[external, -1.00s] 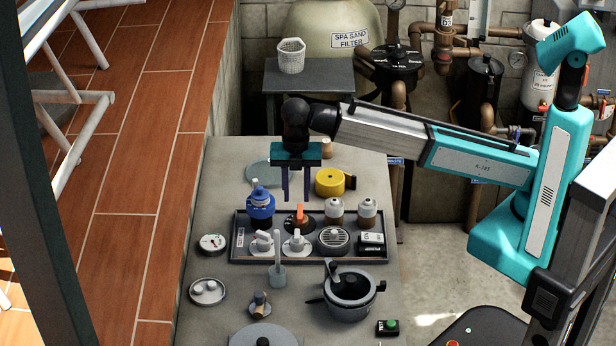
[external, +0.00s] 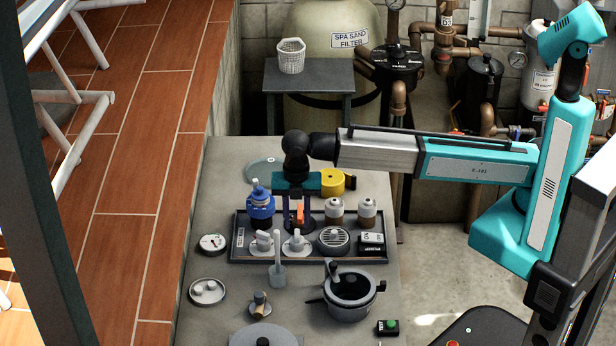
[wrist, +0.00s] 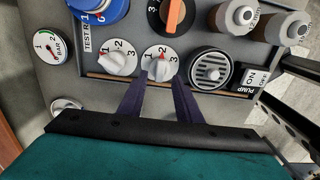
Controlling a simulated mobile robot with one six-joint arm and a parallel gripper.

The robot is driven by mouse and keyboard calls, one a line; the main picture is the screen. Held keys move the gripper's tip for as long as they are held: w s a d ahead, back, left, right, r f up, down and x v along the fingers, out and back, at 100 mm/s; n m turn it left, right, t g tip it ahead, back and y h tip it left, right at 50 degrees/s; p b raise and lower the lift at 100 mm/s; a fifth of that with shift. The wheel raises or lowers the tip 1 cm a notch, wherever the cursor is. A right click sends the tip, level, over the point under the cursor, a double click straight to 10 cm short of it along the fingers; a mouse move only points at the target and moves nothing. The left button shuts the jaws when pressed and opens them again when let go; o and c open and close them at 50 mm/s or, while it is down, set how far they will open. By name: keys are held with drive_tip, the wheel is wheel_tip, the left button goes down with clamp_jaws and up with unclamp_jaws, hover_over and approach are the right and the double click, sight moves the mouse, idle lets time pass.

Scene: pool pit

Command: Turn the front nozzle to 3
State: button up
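Two white knobs on dials numbered 1, 2, 3 sit side by side in the front row of the tray (external: 345,258): a left knob (wrist: 116,64) and a right knob (wrist: 158,66). No label readable here shows which is the front nozzle. The right knob (external: 297,241) has a red mark pointing up near its 2. An orange selector handle (wrist: 175,14) stands behind it. My gripper (external: 300,228) points down with its fingers apart and empty. In the wrist view its fingertips (wrist: 159,82) lie either side of the right knob's lower end; contact cannot be told.
A round grille (external: 333,240) and pump switch (external: 371,243) are to the right.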

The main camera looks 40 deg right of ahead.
sight(297, 234)
drive_tip(key=shift+f+p, duration=0.45)
drive_tip(key=shift+f, duration=1.55)
clamp_jaws()
